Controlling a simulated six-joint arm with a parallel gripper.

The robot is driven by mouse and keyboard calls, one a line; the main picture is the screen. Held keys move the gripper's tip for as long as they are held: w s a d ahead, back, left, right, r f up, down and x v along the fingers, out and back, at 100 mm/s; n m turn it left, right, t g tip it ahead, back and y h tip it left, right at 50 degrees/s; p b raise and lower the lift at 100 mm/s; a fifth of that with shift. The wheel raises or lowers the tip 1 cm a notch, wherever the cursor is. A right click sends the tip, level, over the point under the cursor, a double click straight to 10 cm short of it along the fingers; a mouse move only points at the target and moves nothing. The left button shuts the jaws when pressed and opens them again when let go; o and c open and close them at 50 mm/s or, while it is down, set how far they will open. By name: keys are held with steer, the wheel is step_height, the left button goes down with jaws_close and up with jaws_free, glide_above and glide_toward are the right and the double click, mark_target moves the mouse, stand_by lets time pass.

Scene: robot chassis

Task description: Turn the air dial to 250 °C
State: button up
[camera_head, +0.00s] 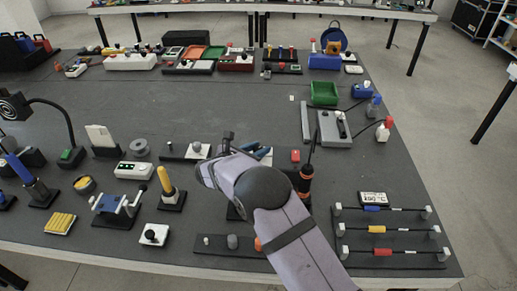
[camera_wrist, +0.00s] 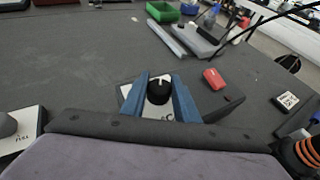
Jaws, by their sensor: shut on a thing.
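The air dial (camera_wrist: 159,93) is a round black knob with a white pointer mark, on a white plate (camera_wrist: 166,118) with "°C" partly legible. In the wrist view my gripper (camera_wrist: 160,86) has its two blue fingers on either side of the knob, shut on it. The pointer faces roughly up, away from the wrist. The scale numbers are mostly hidden by the fingers, so the setting cannot be read. In the head view the blue fingers (camera_head: 256,150) show past my wrist, and the knob is hidden.
A red block (camera_wrist: 214,79) sits just right of the dial; it also shows in the head view (camera_head: 295,156). A screwdriver with an orange and black handle (camera_head: 305,182) stands close to my arm's right. A green bin (camera_head: 323,93) stands farther back. The table behind the dial is mostly clear.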

steer(key=o, duration=1.1)
steer(key=shift+c, duration=0.2)
steer(key=shift+s, duration=0.1)
steer(key=shift+b+v, duration=0.75)
steer(key=shift+v, duration=2.85)
steer(key=s+d+m+g+y+p, duration=0.2)
steer(key=s+d+m+g, duration=0.2)
steer(key=s+d+m, duration=0.3)
steer(key=s+d+r+m+g+y+p, duration=0.1)
steer(key=s+d+m+g+y+p, duration=0.1)
steer(key=s+d+m, duration=0.6)
steer(key=s+d+r+m+g+y+p, duration=0.1)
steer(key=s+d+m+g+p, duration=0.3)
steer(key=s+d+m, duration=0.4)
steer(key=s+m+g+y, duration=0.1)
steer(key=s+m, duration=0.6)
steer(key=s, duration=0.3)
steer(key=shift+r+g+y, duration=0.2)
steer(key=shift+g+y, duration=0.1)
